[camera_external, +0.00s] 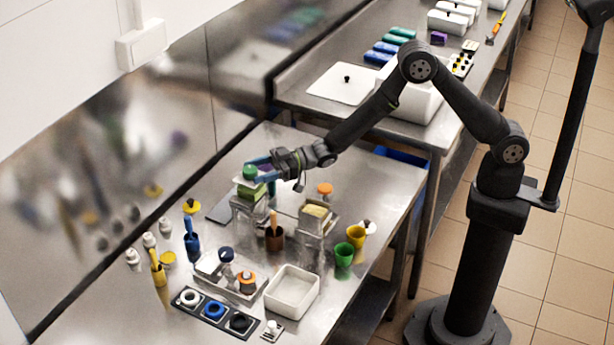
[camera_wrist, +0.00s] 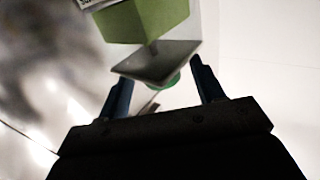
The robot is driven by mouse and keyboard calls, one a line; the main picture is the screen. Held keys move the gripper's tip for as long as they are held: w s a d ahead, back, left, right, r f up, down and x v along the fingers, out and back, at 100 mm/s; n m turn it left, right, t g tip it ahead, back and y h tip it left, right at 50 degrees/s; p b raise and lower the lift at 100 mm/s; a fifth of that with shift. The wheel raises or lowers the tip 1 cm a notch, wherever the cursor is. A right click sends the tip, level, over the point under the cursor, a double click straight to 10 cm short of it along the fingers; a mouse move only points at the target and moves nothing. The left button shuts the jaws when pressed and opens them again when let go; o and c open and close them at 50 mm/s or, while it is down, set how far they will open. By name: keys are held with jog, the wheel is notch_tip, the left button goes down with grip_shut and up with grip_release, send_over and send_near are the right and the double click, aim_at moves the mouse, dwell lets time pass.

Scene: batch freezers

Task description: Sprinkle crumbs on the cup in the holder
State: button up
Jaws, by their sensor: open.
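My gripper (camera_external: 260,170) has blue fingers and is open, at the green knob (camera_external: 250,171) of a clear-sided container (camera_external: 250,208) with a green block at its top. In the wrist view the open fingers (camera_wrist: 165,88) stand on either side of the partly hidden green knob (camera_wrist: 170,82); whether they touch it is unclear. The green block (camera_wrist: 143,20) and a grey plate (camera_wrist: 158,62) lie beyond. A green cup (camera_external: 343,254) and a yellow cup (camera_external: 356,236) stand at the right. I cannot tell which container has crumbs, or pick out a cup in a holder.
A similar container with an orange knob (camera_external: 324,188) stands to the right. A brown pot (camera_external: 274,238) stands between. In front are a white bin (camera_external: 292,291), a rack of small lidded pots (camera_external: 230,275) and a black strip with three rings (camera_external: 214,309). A metal wall runs behind.

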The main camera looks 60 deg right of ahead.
jog(key=shift+w+a, duration=0.35)
jog(key=shift+a, duration=0.1)
jog(key=c, duration=1)
jog(key=shift+o, duration=0.2)
jog(key=shift+s+m+t+h, duration=0.1)
jog(key=shift+m+t+h, duration=0.2)
jog(key=shift+t, duration=0.1)
jog(key=shift+s+a+m+t+h, duration=0.1)
jog(key=shift+a+m+t+h, duration=0.05)
jog(key=shift+m+t+h, duration=0.7)
jog(key=shift+a+m+t+h, duration=0.15)
jog(key=shift+m+t+h, duration=1.4)
jog(key=shift+h, duration=0.7)
jog(key=shift+m+h, duration=0.3)
